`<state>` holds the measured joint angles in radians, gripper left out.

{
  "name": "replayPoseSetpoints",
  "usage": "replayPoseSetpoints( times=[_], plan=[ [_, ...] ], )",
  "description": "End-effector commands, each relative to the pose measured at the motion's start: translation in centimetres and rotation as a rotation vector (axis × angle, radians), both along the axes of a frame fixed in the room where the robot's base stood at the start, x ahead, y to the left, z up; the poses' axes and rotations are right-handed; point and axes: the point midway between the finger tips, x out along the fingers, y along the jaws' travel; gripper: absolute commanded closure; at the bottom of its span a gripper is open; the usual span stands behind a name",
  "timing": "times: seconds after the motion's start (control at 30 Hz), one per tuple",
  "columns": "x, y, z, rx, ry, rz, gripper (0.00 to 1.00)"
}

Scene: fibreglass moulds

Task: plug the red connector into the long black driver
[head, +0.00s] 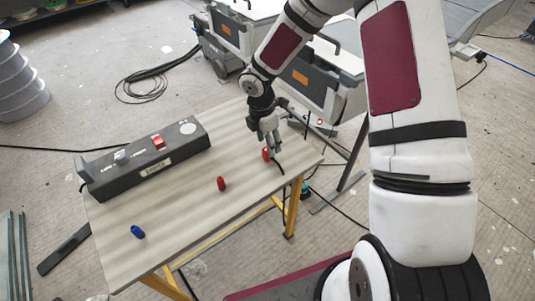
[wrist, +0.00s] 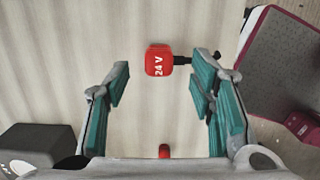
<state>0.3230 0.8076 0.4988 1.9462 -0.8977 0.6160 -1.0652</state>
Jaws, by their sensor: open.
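The red connector (head: 266,155) marked "24 V" lies near the table's right corner, with a black cable at its side. It also shows in the wrist view (wrist: 158,58), upper middle. My gripper (head: 271,143) is open above the table close to this connector. In the wrist view its teal-padded fingers (wrist: 161,80) stand wide apart, empty, with the connector roughly centred just past their tips. The long black driver (head: 117,178) lies along the table's back left edge, with a red part (head: 157,141) and a light grey part on top. Its end (wrist: 35,138) shows lower left in the wrist view.
A second red piece (head: 221,184) stands mid-table, and a blue piece (head: 137,231) lies near the front left. The wooden table (head: 190,215) is otherwise mostly clear. Grey machines (head: 325,85) stand behind it. My arm hides part of the right side.

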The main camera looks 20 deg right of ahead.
Motion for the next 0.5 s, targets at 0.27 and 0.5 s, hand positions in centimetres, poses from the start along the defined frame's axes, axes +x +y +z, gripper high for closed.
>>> replayPoseSetpoints(
  times=[0.27,0.5],
  plan=[
    [0.0,0.1,-3.1,0.001,0.004,0.002,0.5],
    [0.2,-0.2,-5.2,0.0,0.0,0.0,0.5]
  ],
)
